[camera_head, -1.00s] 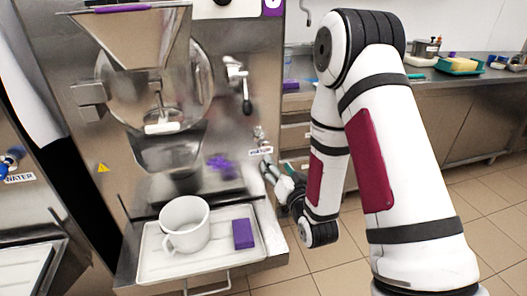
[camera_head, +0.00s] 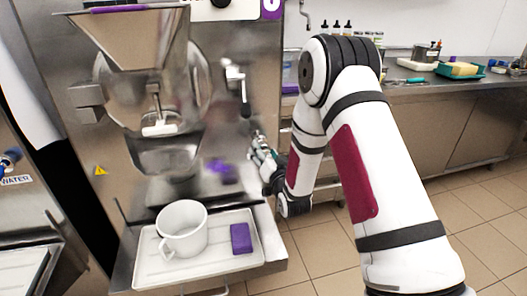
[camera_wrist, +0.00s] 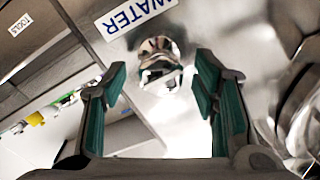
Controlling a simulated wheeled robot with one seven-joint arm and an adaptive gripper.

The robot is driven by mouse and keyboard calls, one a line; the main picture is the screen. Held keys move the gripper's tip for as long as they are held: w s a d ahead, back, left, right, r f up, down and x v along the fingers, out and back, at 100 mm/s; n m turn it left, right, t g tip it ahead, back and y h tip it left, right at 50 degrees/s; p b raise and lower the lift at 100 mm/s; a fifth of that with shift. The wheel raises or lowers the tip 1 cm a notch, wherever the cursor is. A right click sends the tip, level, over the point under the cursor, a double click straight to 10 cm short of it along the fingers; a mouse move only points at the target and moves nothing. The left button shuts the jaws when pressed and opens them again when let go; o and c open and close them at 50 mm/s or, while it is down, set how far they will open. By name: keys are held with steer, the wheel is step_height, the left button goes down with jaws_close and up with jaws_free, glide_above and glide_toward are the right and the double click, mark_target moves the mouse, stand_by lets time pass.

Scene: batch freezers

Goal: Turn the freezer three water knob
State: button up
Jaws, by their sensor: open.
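The metal water knob (camera_wrist: 160,62) sticks out of the freezer's steel panel, beside a white WATER label (camera_wrist: 136,14) in the wrist view. My gripper (camera_wrist: 160,78) is open, with its green-padded fingers on either side of the knob in that picture. No finger visibly touches the knob; how deep it sits between them is hard to tell. In the head view my gripper (camera_head: 260,150) is at the right side of the freezer front (camera_head: 225,130), below a lever handle (camera_head: 243,90). There the gripper mostly hides the knob and label.
A white tray (camera_head: 145,272) on the freezer's shelf holds a white mug (camera_head: 182,230) and a purple block (camera_head: 240,238), below and left of my gripper. Another freezer with a WATER label (camera_head: 16,181) stands at left. A counter (camera_head: 440,90) runs behind at right.

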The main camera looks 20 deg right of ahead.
steer(key=shift+w, duration=0.7)
steer(key=c, duration=1.2)
steer(key=shift+o, duration=0.2)
steer(key=shift+n, duration=0.3)
steer(key=n+b, duration=0.3)
steer(key=n, duration=0.2)
steer(key=shift+a, duration=0.1)
steer(key=n+b, duration=0.4)
steer(key=n, duration=0.1)
steer(key=shift+n, duration=0.4)
steer(key=shift+n+g, duration=0.3)
